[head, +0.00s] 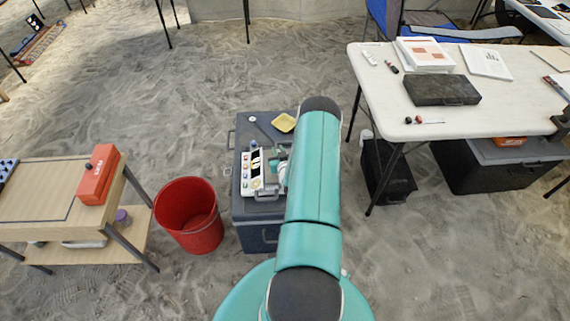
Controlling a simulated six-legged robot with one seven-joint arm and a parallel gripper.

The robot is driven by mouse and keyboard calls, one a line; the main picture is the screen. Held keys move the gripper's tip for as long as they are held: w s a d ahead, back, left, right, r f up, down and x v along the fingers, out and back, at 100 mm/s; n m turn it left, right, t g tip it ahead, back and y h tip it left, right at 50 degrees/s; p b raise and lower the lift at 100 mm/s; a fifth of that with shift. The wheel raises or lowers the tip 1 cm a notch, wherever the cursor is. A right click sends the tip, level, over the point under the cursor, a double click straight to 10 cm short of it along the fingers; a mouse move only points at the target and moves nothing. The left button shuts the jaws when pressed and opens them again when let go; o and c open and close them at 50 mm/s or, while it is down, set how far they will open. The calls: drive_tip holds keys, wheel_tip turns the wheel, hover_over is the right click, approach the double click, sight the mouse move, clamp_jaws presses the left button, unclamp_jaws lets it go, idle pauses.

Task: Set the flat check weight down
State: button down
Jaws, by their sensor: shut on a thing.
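My gripper (281,164) is low over the grey case (243,132), mostly hidden behind my teal arm. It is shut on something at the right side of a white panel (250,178). I take this to be the flat check weight, but it is too small and hidden to make out. The white panel carries a dark strip and several small coloured and pale items, and lies on the case lid. I cannot tell whether the held thing touches the panel or the lid.
A yellow dish (284,123) sits at the back of the case lid. A red bucket (188,216) stands left of the case, beside a wooden table (35,191) with an orange box (98,175). A white table (385,104) with a black case (441,90) stands at the right.

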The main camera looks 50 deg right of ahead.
drive_tip(key=f, duration=0.1)
drive_tip(key=s, duration=0.1)
drive_tip(key=s+f, duration=0.1)
drive_tip(key=shift+s+d+f, duration=0.15)
drive_tip(key=shift+d+f, duration=0.1)
drive_tip(key=shift+f, duration=0.1)
drive_tip(key=shift+s+d+f, duration=0.1)
drive_tip(key=shift+s+f, duration=0.05)
drive_tip(key=shift+f, duration=0.8)
drive_tip(key=shift+s+f, duration=0.15)
drive_tip(key=shift+f, duration=0.8)
drive_tip(key=shift+f, duration=0.1)
drive_tip(key=c, duration=1.3)
unclamp_jaws()
